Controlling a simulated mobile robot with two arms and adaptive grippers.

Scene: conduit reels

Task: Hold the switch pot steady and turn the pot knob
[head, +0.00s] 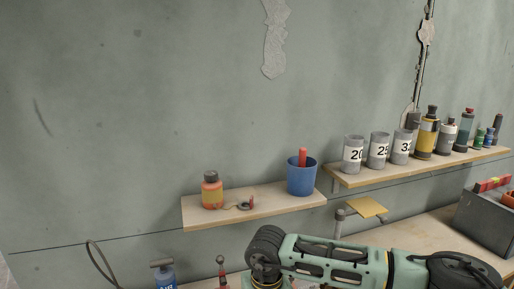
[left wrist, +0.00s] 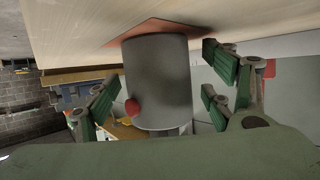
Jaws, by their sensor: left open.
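In the left wrist view a grey cylinder, which looks like the switch pot (left wrist: 158,70), stands against a pale wooden surface with a reddish patch at its base. A round red knob (left wrist: 132,107) shows on or just in front of its side, near the free end. My left gripper (left wrist: 158,98) is open, with green-padded fingers on both sides of the pot; whether any finger touches it I cannot tell. I cannot make out this pot in the head view. My right gripper is not in view.
A wall shelf (head: 270,208) holds an orange bottle (head: 212,190) and a blue cup (head: 302,178) with a red stick. Another shelf (head: 350,180) carries numbered grey cans (head: 353,155) and several bottles. A grey box (head: 480,215) stands at right. A green arm of mine crosses the bottom.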

